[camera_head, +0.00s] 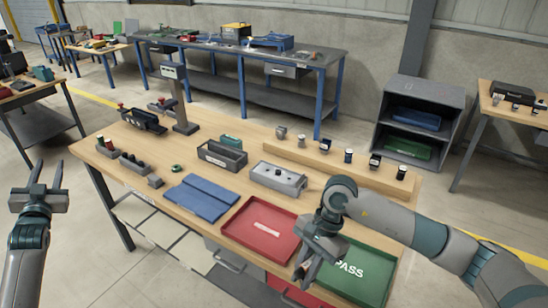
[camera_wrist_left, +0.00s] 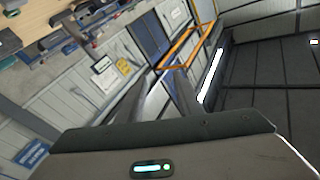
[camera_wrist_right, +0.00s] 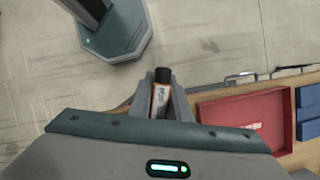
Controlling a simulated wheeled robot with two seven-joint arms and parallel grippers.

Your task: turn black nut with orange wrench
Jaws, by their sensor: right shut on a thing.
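My right gripper (camera_wrist_right: 162,92) is shut on a small orange-and-black cylindrical item (camera_wrist_right: 160,98) with a dark cap and a printed label. In the head view my right gripper (camera_head: 306,272) hangs in front of the table's front edge, beside the green PASS tray; the held item is hard to make out there. My left gripper (camera_head: 46,176) is raised at the far left, away from the table, with fingers apart and nothing between them. It also shows in the left wrist view (camera_wrist_left: 165,85). I cannot make out an orange wrench or a black nut.
The wooden table (camera_head: 130,150) carries a red tray (camera_head: 252,238), a green PASS tray (camera_head: 365,270), a blue mat (camera_head: 200,200), a dark open bin (camera_head: 221,157), a grey block (camera_head: 277,180) and several small cylinders along a rear ledge (camera_head: 335,168). Grey shelves (camera_head: 428,92) stand behind.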

